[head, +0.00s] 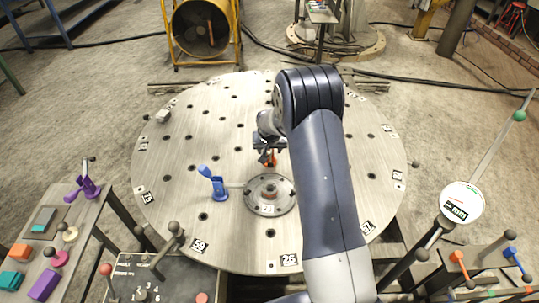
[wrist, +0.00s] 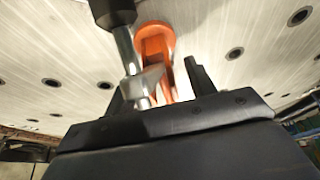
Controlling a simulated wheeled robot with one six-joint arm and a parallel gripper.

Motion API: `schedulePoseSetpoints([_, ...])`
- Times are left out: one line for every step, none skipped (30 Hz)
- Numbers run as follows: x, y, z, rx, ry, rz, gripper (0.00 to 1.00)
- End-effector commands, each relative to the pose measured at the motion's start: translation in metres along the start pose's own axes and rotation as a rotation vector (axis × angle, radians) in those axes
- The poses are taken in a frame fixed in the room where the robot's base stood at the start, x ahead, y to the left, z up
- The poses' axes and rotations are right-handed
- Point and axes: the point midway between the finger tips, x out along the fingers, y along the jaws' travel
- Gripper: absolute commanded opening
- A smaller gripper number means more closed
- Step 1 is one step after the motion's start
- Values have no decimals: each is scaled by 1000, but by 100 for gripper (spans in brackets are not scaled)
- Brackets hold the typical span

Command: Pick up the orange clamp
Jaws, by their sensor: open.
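The orange clamp (head: 267,158) stands on the round perforated metal table (head: 180,130), partly hidden by my gripper (head: 266,143) and arm in the head view. In the wrist view the orange clamp (wrist: 155,42) has a rounded orange end at the top centre, with its body reaching down between my two dark fingers. A metal rod with a black end runs beside it on the left. My gripper (wrist: 158,88) is open, with its fingers on either side of the clamp. I cannot tell whether either finger touches it.
A blue clamp (head: 214,184) stands left of a round metal hub (head: 270,194) on the table. A purple clamp (head: 85,188) is on the left side bench. Another orange piece (head: 460,262) is on the right bench. The table's left half is mostly clear.

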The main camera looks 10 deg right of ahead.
Motion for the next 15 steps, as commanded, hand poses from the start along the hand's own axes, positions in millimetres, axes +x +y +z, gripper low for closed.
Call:
schedulePoseSetpoints([2,0,0,0,0,0,53])
schedulePoseSetpoints([2,0,0,0,0,0,53])
schedulePoseSetpoints([3,0,0,0,0,0,53])
schedulePoseSetpoints([3,0,0,0,0,0,53])
schedulePoseSetpoints([3,0,0,0,0,0,53])
schedulePoseSetpoints([3,0,0,0,0,0,53])
schedulePoseSetpoints([3,0,0,0,0,0,53])
schedulePoseSetpoints([3,0,0,0,0,0,53])
schedulePoseSetpoints([3,0,0,0,0,0,49])
schedulePoseSetpoints([3,0,0,0,0,0,47])
schedulePoseSetpoints([2,0,0,0,0,0,45])
schedulePoseSetpoints([2,0,0,0,0,0,41])
schedulePoseSetpoints([2,0,0,0,0,0,39])
schedulePoseSetpoints([2,0,0,0,0,0,36])
schedulePoseSetpoints([2,0,0,0,0,0,33])
